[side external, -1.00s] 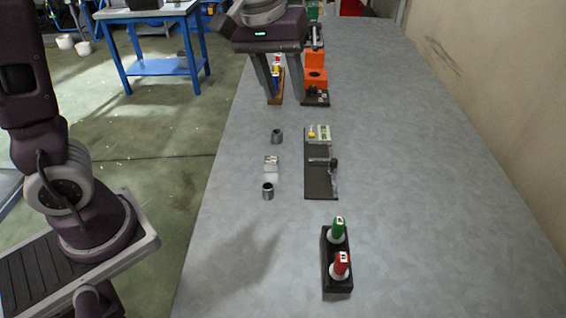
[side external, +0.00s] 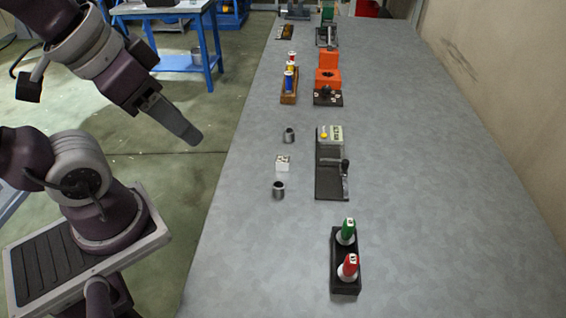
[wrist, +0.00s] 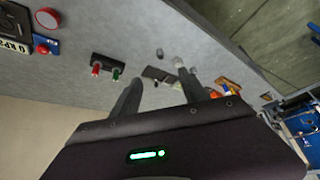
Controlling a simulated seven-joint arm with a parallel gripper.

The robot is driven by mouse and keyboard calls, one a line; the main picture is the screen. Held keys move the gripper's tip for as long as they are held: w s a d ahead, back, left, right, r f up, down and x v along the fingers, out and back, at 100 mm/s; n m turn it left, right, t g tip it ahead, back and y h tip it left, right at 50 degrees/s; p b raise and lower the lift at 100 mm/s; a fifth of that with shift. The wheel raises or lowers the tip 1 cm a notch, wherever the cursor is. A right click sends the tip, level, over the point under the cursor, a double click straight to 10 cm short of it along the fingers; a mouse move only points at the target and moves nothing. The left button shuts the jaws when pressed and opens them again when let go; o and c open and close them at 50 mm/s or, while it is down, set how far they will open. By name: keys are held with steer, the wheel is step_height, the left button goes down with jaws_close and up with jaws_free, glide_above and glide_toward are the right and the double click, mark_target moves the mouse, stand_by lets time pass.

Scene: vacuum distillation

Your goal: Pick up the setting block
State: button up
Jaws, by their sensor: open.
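The setting block is most likely the small white block (side external: 282,162) with dark marks on its top. It sits on the grey table near the left edge, between two small metal cylinders. My gripper (side external: 192,138) is beyond the table's left edge in the side view, raised and tilted down to the right, well apart from the block. In the wrist view, my gripper (wrist: 160,77) shows two spread fingers with nothing between them. A small pale shape (wrist: 178,61) near the right fingertip may be the block, but it is too small to be sure.
Metal cylinders (side external: 289,135) and (side external: 279,190) stand close behind and in front of the block. A dark plate with a lever (side external: 331,180) lies to its right. A black holder (side external: 345,285) carries green and red bottles. Orange blocks (side external: 328,77) stand farther back. The table's right side is clear.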

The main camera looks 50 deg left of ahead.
steer(key=n+g, duration=0.6)
steer(key=n, duration=2)
glide_above(283, 159)
steer(key=f, duration=1.9)
steer(key=shift+d+f, duration=0.1)
steer(key=shift+d, duration=0.25)
steer(key=shift+n, duration=0.3)
steer(key=f, duration=0.6)
steer(key=shift+a+f, duration=0.25)
steer(key=shift+a, duration=0.1)
steer(key=shift+f, duration=0.4)
jaws_close()
